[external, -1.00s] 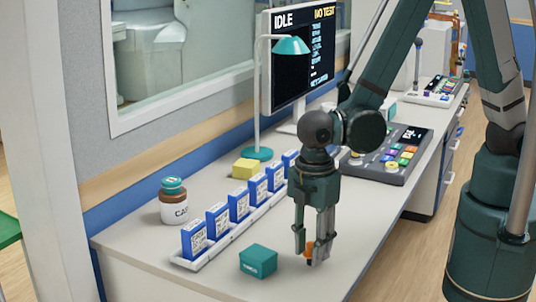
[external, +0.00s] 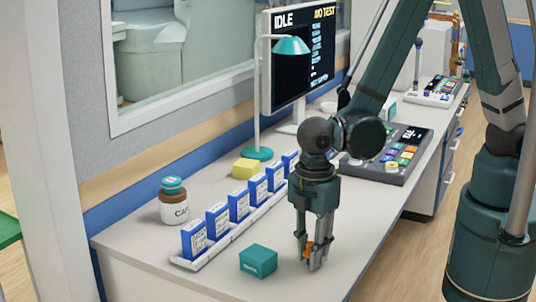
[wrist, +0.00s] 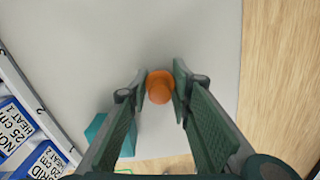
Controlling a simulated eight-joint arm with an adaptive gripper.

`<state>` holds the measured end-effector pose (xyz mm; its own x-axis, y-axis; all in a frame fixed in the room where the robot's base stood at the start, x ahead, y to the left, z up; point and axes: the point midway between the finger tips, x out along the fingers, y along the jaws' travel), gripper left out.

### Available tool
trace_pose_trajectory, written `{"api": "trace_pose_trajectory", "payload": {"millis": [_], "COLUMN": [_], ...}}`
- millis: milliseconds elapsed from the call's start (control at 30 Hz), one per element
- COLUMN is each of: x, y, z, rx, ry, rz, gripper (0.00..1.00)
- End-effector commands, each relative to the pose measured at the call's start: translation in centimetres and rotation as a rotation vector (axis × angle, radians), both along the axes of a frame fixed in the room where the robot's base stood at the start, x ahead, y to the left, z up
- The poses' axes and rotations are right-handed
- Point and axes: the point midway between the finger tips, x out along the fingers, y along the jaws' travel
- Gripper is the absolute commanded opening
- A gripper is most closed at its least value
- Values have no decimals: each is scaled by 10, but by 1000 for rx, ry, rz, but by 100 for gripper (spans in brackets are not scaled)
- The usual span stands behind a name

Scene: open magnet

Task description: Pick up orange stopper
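The small orange stopper (external: 309,248) is between the fingers of my gripper (external: 311,262), low over the front part of the desk. In the wrist view the orange stopper (wrist: 159,90) sits between the two fingertips of my gripper (wrist: 160,82). The fingers are close against it on both sides, and the right one covers part of its edge. My gripper looks shut on it. The fingers partly hide the stopper in the external view. I cannot tell whether its underside touches the desk.
A teal box (external: 258,261) stands just left of my gripper. A white rack (external: 190,263) with several blue cards runs behind it. The desk's front edge is close.

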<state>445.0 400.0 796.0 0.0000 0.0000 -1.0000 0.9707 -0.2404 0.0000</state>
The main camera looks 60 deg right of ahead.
Motion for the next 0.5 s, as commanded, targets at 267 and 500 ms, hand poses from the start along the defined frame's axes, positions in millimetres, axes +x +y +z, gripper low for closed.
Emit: {"api": "trace_pose_trajectory", "payload": {"millis": [267, 500], "x": [0, 0], "y": [0, 0], "z": [0, 9], "rx": [0, 0], "ry": [0, 0], "rz": [0, 0], "gripper": [14, 14]}}
